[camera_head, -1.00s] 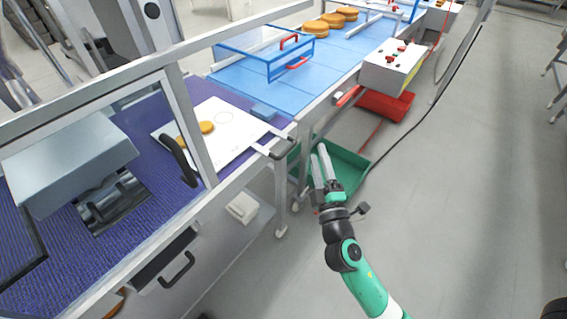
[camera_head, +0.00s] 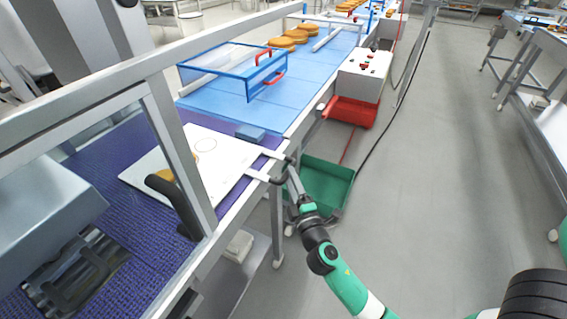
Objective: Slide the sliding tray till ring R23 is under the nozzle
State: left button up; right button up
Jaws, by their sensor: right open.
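The white sliding tray (camera_head: 222,170) lies on the purple belt behind the grey frame. A faint ring outline (camera_head: 205,144) shows on its far part; no label is legible. An orange-brown round (camera_head: 165,175) sits on its left part, partly hidden by a frame post. The tray's handle (camera_head: 277,180) with a dark grip sticks out over the front edge. My right gripper (camera_head: 292,180) is open at this handle, its fingers at the dark grip; contact is unclear. I cannot make out the nozzle. My left gripper is not in view.
A grey machine housing (camera_head: 45,205) stands at left. A black handle (camera_head: 172,200) and grey post rise in front of the tray. A blue block (camera_head: 250,132) lies beyond it. A green bin (camera_head: 327,186) and red bin (camera_head: 352,111) are right of the line.

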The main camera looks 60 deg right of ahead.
jog(key=f+x, duration=0.1)
jog(key=x, duration=0.5)
jog(key=shift+r, duration=0.45)
jog(key=shift+w+d, duration=0.1)
jog(key=c, duration=0.8)
jog(key=shift+r, duration=0.1)
grip_shut()
